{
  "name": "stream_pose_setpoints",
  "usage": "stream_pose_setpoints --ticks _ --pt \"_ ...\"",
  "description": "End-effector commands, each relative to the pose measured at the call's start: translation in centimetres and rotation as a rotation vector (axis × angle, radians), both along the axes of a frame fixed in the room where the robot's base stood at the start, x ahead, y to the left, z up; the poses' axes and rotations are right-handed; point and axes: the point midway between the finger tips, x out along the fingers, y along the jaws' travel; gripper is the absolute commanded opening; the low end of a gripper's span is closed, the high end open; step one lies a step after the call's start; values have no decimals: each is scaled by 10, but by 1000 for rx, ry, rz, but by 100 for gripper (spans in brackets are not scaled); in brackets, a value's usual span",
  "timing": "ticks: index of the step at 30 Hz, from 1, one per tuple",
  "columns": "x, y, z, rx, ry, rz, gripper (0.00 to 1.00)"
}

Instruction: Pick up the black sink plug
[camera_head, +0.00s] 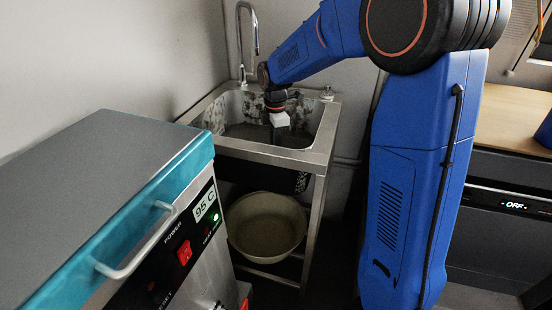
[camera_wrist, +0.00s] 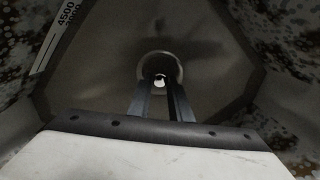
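My gripper (camera_head: 277,134) reaches down into the metal sink (camera_head: 313,148) in the head view. In the wrist view, its two dark fingers (camera_wrist: 159,86) point down with a gap between them. Their tips overlap a round ring (camera_wrist: 160,55) in the sink floor, which looks like the drain. A small bright spot shows in the ring between the fingertips. I cannot make out the black sink plug as a separate thing in either view, nor whether the fingers touch anything.
A tap (camera_head: 248,40) stands behind the sink. A round basin (camera_head: 266,222) sits on the shelf below. A wooden counter (camera_head: 510,125) is at right. The sink walls close in around my gripper.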

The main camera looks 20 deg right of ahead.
Motion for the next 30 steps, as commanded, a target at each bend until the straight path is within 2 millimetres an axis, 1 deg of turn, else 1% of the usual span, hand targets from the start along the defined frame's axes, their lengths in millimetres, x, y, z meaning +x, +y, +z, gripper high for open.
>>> stream_pose_setpoints --ticks 8,11,14,24,27,30 --pt "0 0 1 0 0 0 0" --pt "1 0 6 0 -2 0 0" --pt "1 0 18 0 -3 0 0" --pt "1 0 78 0 -4 0 0" --pt "1 0 89 0 -3 0 0" --pt "0 0 97 0 -1 0 0"
